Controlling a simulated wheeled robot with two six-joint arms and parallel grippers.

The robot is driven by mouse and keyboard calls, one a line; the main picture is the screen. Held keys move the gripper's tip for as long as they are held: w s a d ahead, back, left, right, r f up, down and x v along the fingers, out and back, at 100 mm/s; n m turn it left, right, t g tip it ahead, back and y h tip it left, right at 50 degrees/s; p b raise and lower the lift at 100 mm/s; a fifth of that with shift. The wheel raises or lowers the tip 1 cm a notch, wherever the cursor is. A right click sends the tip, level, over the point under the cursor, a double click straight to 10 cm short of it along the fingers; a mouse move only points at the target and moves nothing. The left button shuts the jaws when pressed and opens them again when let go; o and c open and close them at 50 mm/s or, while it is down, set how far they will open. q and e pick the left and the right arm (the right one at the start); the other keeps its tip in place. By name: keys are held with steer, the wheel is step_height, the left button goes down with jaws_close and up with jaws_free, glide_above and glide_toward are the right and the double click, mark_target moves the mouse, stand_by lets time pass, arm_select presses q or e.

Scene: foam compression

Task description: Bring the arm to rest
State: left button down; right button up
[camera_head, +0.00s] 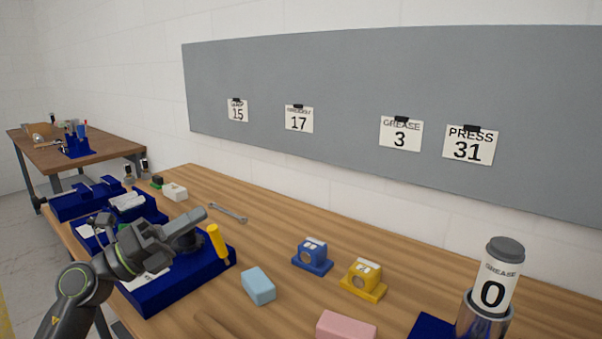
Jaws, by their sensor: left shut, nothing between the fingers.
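My left arm comes in from the lower left. My left gripper (190,217) is shut and empty, held above a blue fixture (178,290) with a yellow handle (217,242) at its right end. The arm covers part of the fixture. Whether the gripper touches it cannot be told. A light blue block (258,286) lies on the wooden table (290,235) to the right of the fixture. A pink block (346,326) lies at the bottom edge, partly cut off. My right gripper is not in view.
A blue device (312,256) and a yellow device (363,280) stand mid-table. A grease canister (496,285) in a metal holder stands at right. A wrench (228,212) lies near the back. A grey board (350,80) with number cards hangs behind. Blue trays (85,199) sit at left.

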arm_select(q)
steer(key=s+a+f+n+t+y, duration=0.25)
steer(key=a+f+n+y, duration=0.45)
steer(key=n, duration=0.4)
steer(key=s+a+f+n+t+y, duration=0.1)
steer(key=s+a+f+n+y, duration=0.3)
steer(key=f+n+y, duration=0.65)
steer(key=s+a+f+n+t+y, duration=0.1)
steer(key=s+a+f+n+y, duration=0.45)
steer(key=n, duration=0.65)
steer(key=s+d+f+n+g+h, duration=0.1)
steer(key=s+d+f+n+g, duration=0.1)
steer(key=s+f+g, duration=0.6)
steer(key=s+d+f+n+g+h, duration=0.1)
steer(key=s+d+f+n+g, duration=0.25)
steer(key=s+f, duration=0.75)
steer(key=s+a+f+m+g+p, duration=0.1)
steer(key=s+f, duration=0.1)
steer(key=f, duration=1)
steer(key=s+a+f+g+p, duration=0.1)
steer(key=s+f, duration=0.1)
steer(key=f, duration=0.9)
steer(key=s+d+f+g+h, duration=0.1)
steer(key=s+f, duration=1.2)
steer(key=s, duration=0.1)
steer(key=shift+f+p, duration=0.2)
steer(key=shift+p, duration=0.15)
